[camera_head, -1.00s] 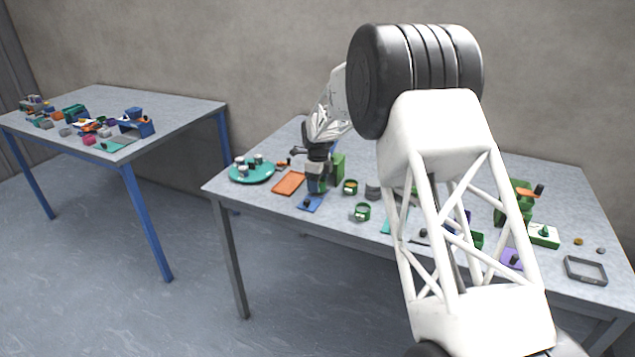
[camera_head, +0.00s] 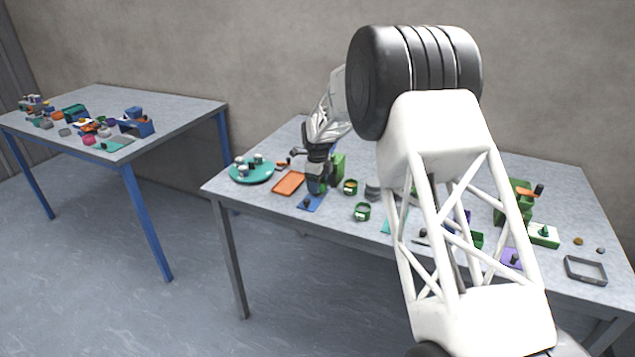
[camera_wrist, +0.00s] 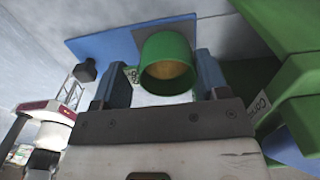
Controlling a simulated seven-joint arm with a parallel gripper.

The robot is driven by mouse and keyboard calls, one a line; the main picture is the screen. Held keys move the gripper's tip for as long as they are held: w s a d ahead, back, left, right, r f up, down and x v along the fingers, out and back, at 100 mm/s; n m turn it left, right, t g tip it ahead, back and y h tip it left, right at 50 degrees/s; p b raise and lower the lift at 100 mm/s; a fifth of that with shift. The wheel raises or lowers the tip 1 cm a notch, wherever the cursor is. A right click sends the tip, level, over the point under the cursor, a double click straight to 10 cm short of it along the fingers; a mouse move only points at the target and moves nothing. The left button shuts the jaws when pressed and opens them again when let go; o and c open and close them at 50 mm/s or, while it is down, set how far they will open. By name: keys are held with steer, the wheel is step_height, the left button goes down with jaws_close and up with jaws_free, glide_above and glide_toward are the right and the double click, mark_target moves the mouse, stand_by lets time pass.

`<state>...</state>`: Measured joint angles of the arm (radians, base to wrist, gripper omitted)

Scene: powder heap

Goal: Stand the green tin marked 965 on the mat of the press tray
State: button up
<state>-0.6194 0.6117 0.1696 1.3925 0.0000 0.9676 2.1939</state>
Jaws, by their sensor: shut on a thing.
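A green tin (camera_wrist: 166,62), open-topped with a tan inside, stands between the two blue fingers of my gripper (camera_wrist: 167,85) in the wrist view. My gripper is shut on it. A pale label on its left side is partly hidden, so I cannot read the full number. Behind the tin lies a blue tray (camera_wrist: 100,45) with a dark grey mat (camera_wrist: 160,34) and a black knob. The tin overlaps the mat in this view; I cannot tell whether it touches. In the head view my gripper (camera_head: 317,188) is low over the blue tray (camera_head: 309,205), hiding the tin.
A green press-like body (camera_wrist: 285,60) with a white label is close at right in the wrist view. Two other green tins (camera_head: 350,187) (camera_head: 362,212) stand right of my gripper. An orange tray (camera_head: 289,183) and a round teal tray (camera_head: 251,173) lie left.

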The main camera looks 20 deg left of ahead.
steer(key=shift+f, duration=0.3)
steer(key=o, duration=1.1)
steer(key=shift+c, duration=0.2)
steer(key=shift+o, duration=0.3)
steer(key=shift+r, duration=0.15)
steer(key=shift+r, duration=3.35)
steer(key=shift+d+r, duration=0.1)
steer(key=shift+d, duration=0.05)
